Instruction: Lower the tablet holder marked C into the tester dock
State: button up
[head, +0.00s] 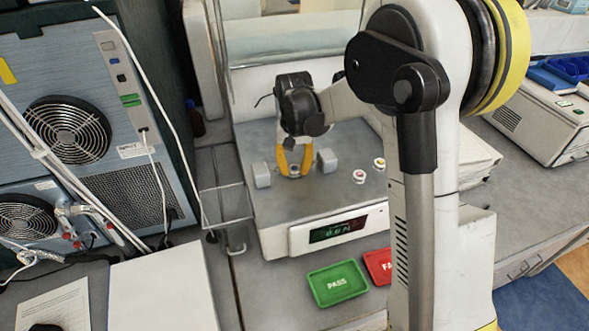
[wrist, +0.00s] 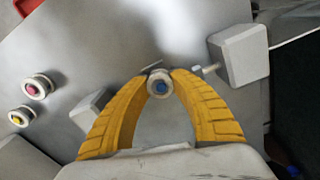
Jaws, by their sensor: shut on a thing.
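My gripper (wrist: 160,82) is shut on a small round pale holder (wrist: 160,86) with a blue tablet in its middle. In the head view the yellow fingers (head: 294,168) point down and hold it low over the tester (head: 268,212). I cannot read a C on it. The dock area lies between two grey blocks, one at left (head: 262,175) and one at right (head: 327,161). The holder is between them, and a short pin (wrist: 207,70) beside one block points toward it. I cannot tell whether the holder touches the deck; the dock itself is hidden.
Two other holders stand on the deck, one with a red tablet (wrist: 36,86) and one with a yellow tablet (wrist: 21,116). A green PASS tray (head: 338,283) and a red FAIL tray (head: 377,265) lie in front of the tester.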

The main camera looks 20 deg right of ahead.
jog(key=o, duration=1)
jog(key=shift+o, duration=0.2)
jog(key=shift+r, duration=0.1)
notch_tip(320, 180, up, 12)
jog(key=shift+s, duration=0.1)
